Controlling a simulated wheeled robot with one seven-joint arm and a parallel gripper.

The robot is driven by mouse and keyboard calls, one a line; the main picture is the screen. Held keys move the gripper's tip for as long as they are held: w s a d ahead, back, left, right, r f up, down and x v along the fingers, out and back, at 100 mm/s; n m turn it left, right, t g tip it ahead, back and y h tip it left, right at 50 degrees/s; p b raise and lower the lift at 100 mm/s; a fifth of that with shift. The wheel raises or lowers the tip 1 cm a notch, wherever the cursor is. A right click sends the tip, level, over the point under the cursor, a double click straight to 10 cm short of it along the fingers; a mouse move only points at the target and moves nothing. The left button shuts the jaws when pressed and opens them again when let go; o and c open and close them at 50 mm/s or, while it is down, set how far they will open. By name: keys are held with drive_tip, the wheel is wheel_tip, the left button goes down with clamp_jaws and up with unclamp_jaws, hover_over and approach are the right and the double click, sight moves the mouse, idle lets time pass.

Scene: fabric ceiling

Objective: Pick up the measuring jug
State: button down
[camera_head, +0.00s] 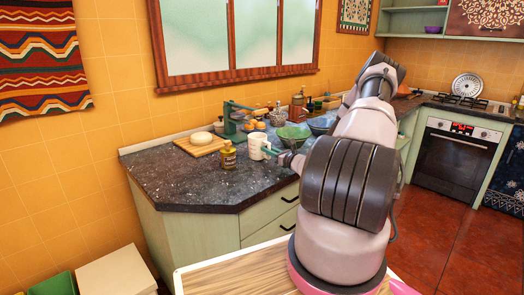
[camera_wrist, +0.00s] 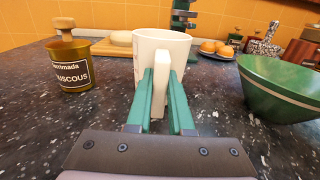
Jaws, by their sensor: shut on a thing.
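The measuring jug (camera_head: 257,143) is a white jug standing near the front of the dark speckled counter. In the wrist view the jug (camera_wrist: 163,44) is upright, straight ahead, with its handle (camera_wrist: 159,85) turned toward me. My gripper (camera_wrist: 160,80) has green fingers, one on each side of the white handle, and is shut on it. In the head view my gripper (camera_head: 271,151) reaches the jug from the right, and my arm covers part of the counter. The jug's base is partly hidden behind the fingers, so I cannot tell whether it touches the counter.
A yellow couscous tin (camera_wrist: 74,65) stands left of the jug. A green bowl (camera_wrist: 283,88) is close on the right. The counter's front left (camera_head: 180,185) is clear.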

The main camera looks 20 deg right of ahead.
wheel_tip(320, 180, up, 28)
idle(0.5)
drive_tip(key=shift+a, duration=0.1)
idle(0.5)
